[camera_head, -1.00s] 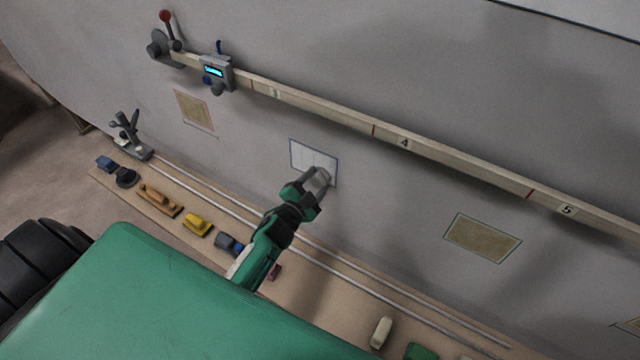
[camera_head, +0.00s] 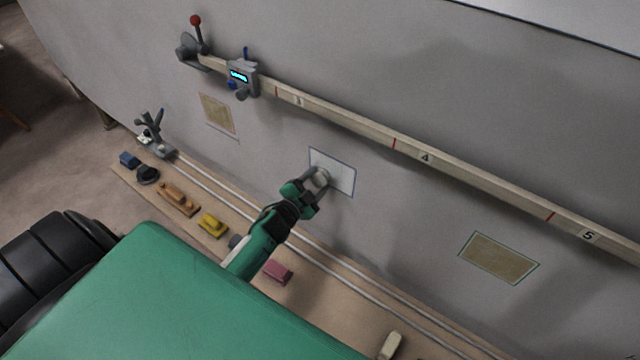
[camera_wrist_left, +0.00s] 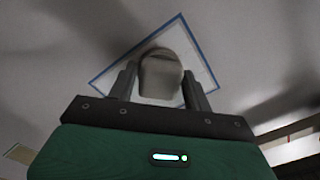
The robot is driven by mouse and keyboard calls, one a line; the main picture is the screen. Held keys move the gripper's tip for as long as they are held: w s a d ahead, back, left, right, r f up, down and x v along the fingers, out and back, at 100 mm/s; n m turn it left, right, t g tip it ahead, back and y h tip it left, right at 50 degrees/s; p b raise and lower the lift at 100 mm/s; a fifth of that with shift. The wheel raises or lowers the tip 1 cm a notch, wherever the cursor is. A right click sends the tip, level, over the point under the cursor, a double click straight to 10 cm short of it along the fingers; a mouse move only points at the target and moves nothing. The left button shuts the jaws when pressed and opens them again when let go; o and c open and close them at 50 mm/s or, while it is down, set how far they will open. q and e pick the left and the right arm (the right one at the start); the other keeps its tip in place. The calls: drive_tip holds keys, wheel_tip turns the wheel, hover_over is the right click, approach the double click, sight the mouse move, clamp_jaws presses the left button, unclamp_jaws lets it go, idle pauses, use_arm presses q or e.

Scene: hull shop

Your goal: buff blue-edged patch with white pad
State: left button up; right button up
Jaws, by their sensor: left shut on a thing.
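The blue-edged patch (camera_head: 343,181) is a pale, nearly white square with a blue border on the grey hull wall. It also shows in the left wrist view (camera_wrist_left: 118,84). My left gripper (camera_head: 318,182) is at the patch's left part, shut on the white pad (camera_head: 322,175). In the left wrist view the pad (camera_wrist_left: 160,76) is a pale rounded block between the two fingers, over the patch. It appears to lie against the patch, though the contact itself is hidden. My right gripper is not in view.
A numbered rail (camera_head: 360,131) crosses the wall above the patch, with a lit gauge box (camera_head: 241,77). A brown green-edged patch (camera_head: 498,258) is at right, another brown patch (camera_head: 217,114) at left. Below, a ledge holds a yellow block (camera_head: 212,224), a pink block (camera_head: 278,271) and others.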

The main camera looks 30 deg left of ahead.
use_arm(q)
drive_tip(key=shift+w+a, duration=0.2)
drive_tip(key=shift+a, duration=2.4)
drive_tip(key=o, duration=0.3)
drive_tip(key=c, duration=0.3)
drive_tip(key=shift+s, duration=0.15)
drive_tip(key=shift+s, duration=0.45)
drive_tip(key=shift+s+a+r+p, duration=0.15)
drive_tip(key=shift+s+p, duration=0.65)
drive_tip(key=shift+s, duration=1.65)
